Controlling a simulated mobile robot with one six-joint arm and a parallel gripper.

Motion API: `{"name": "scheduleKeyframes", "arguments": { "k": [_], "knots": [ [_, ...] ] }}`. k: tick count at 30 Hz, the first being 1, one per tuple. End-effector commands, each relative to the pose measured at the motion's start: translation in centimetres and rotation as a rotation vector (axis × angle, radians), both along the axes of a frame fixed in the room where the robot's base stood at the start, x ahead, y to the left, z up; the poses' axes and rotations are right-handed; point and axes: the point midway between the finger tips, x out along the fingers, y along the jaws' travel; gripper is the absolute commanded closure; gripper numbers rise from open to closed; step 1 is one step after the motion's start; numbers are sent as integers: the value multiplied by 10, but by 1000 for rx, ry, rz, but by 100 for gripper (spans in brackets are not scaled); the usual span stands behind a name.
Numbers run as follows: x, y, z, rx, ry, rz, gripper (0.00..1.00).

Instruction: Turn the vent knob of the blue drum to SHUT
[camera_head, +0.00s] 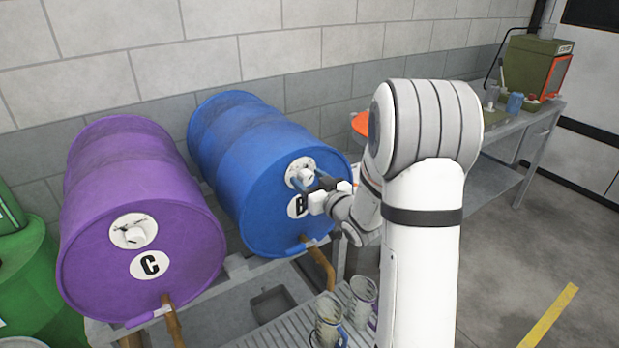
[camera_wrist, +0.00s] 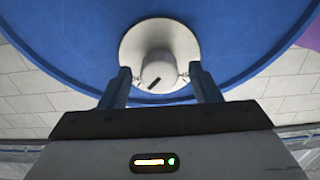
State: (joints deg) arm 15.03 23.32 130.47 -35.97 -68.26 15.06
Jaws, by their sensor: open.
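The blue drum (camera_head: 245,160) lies on its side on a rack, marked with a B label (camera_head: 297,206) that my gripper partly covers. Its white vent knob (camera_head: 301,172) sits on a round pale plate above the label. In the wrist view the knob (camera_wrist: 158,68) has a short dark mark on its rim, and the plate (camera_wrist: 130,45) shows no readable words. My gripper (camera_head: 309,181) is in front of the knob. In the wrist view its fingers (camera_wrist: 161,72) are open on either side of the knob, with a gap each side. I cannot tell how deep they reach.
A purple drum (camera_head: 140,215) marked C, with its own knob (camera_head: 133,231), lies to the left. Green drums (camera_head: 25,260) stand at the far left. Clear jugs (camera_head: 328,320) stand on the slatted tray below. A workbench (camera_head: 520,140) is behind my arm at right.

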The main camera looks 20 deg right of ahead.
Motion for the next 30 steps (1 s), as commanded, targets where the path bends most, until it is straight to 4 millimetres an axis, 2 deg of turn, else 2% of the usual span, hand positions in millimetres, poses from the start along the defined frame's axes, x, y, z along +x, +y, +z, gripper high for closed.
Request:
{"name": "scheduleKeyframes", "arguments": {
  "k": [8,24,30],
  "knots": [
    [2,0,0,0,0,-1,44],
    [1,0,0,-1,0,-1,88],
    [1,0,-1,-13,-5,-1,88]
  ]
}}
